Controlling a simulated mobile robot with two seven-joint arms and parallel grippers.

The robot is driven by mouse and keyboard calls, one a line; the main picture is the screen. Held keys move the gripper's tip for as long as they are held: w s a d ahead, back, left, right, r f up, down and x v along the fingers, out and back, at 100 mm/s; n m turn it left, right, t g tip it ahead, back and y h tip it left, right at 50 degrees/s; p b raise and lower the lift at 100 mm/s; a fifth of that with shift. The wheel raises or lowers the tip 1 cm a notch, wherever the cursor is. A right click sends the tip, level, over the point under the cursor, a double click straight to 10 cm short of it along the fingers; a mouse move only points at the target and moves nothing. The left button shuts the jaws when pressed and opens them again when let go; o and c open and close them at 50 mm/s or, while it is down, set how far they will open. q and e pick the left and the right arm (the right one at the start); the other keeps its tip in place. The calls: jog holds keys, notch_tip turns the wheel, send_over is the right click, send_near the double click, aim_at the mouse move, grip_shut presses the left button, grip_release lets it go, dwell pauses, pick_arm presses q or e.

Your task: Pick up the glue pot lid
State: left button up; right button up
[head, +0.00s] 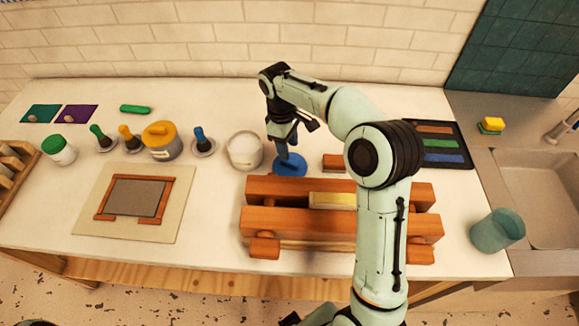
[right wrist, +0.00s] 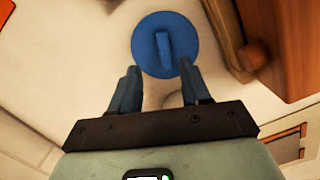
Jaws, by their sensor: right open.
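A round blue lid (head: 292,168) with a raised bar handle lies flat on the white worktop, just right of an open whitish pot (head: 245,150). In the right wrist view the lid (right wrist: 148,48) shows whole, ahead of the fingers, its handle roughly in line with the gap. My right gripper (head: 284,137) is open and empty, pointing down above the lid. Its two blue fingers (right wrist: 160,68) are apart, with the tips near the lid's near edge in that view. The exact height above the lid is hard to tell. My left gripper is not in view.
A wooden clamp-like block (head: 320,192) stands close in front of the lid. A small brown block (head: 334,162) lies to its right. A yellow-lidded pot (head: 161,142) and several brush-like tools stand left. A teal cup (head: 497,231) is near the sink (head: 540,190).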

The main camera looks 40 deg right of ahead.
aim_at(290, 161)
jog(key=f, duration=0.1)
jog(key=s+f, duration=0.1)
jog(key=f, duration=0.1)
jog(key=shift+a+f, duration=0.15)
jog(key=shift+f, duration=0.15)
jog(key=shift+f+b, duration=0.3)
jog(key=shift+f, duration=0.35)
grip_shut()
